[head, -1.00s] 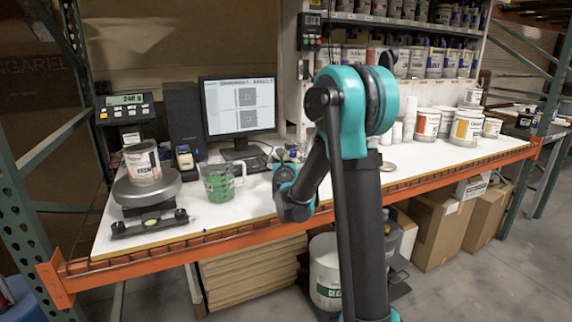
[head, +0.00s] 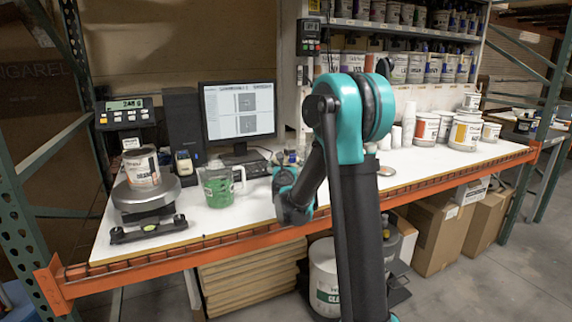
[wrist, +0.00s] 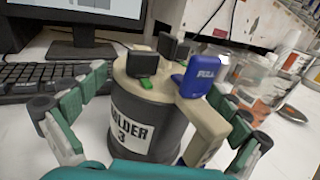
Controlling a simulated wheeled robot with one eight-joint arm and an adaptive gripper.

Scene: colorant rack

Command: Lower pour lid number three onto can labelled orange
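In the wrist view a beige pour lid (wrist: 134,85) with black grips, green tabs and a blue PULL tag (wrist: 199,75) sits on a grey cylinder (wrist: 136,136) labelled HOLDER 3. A beige handle runs down its right side. My gripper (wrist: 165,95) has its two teal fingers spread on both sides of the lid; I see no clear grip on it. In the head view my arm hides the lid and gripper. A can (head: 142,168) with a red-brown and white label, its word hard to read, stands on the round scale (head: 147,193) at the left.
A monitor (head: 240,111) and keyboard (wrist: 40,81) are behind. A clear container (wrist: 245,83) is close to my right finger. Cans (head: 466,132) stand at the table's right.

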